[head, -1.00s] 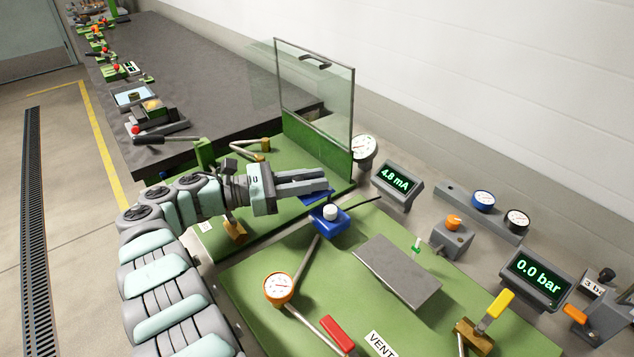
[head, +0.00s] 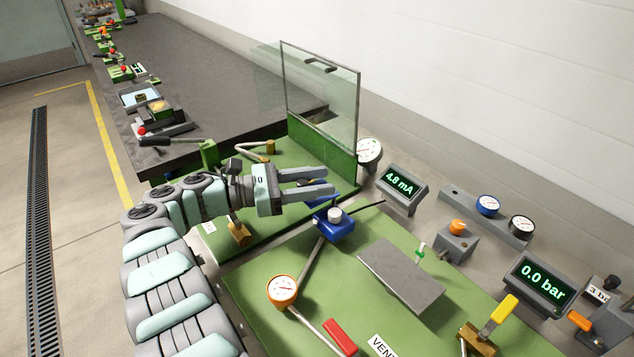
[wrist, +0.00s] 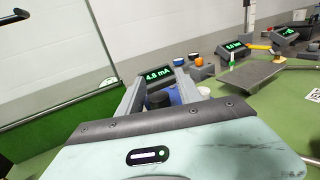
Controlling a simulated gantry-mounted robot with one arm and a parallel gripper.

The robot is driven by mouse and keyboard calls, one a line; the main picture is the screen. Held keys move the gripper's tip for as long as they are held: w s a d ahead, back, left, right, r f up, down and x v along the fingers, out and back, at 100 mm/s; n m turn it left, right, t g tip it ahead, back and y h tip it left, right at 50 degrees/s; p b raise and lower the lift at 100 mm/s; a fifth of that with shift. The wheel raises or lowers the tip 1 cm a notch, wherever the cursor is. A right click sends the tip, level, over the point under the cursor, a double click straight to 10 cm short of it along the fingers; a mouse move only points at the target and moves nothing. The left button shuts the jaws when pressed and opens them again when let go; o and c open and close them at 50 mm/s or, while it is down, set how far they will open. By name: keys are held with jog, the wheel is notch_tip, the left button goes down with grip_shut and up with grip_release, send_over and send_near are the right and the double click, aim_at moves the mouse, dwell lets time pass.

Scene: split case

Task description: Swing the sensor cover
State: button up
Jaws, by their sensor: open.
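In the wrist view, a black round piece (wrist: 158,100) shows between the fingers. A blue block (head: 335,229) with a white knob sits just nearer than my fingers.
A display reading 4.8 mA (head: 402,185) and a round gauge (head: 369,152) stand right of the panel. A grey plate (head: 402,272), an orange-rimmed gauge (head: 282,290) and a yellow-handled valve (head: 503,311) are on the near green board. A white wall stands behind.

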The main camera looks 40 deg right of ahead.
notch_tip(320, 180, up, 19)
jog(key=p, duration=0.7)
jog(key=shift+r, duration=0.2)
jog(key=shift+c, duration=0.4)
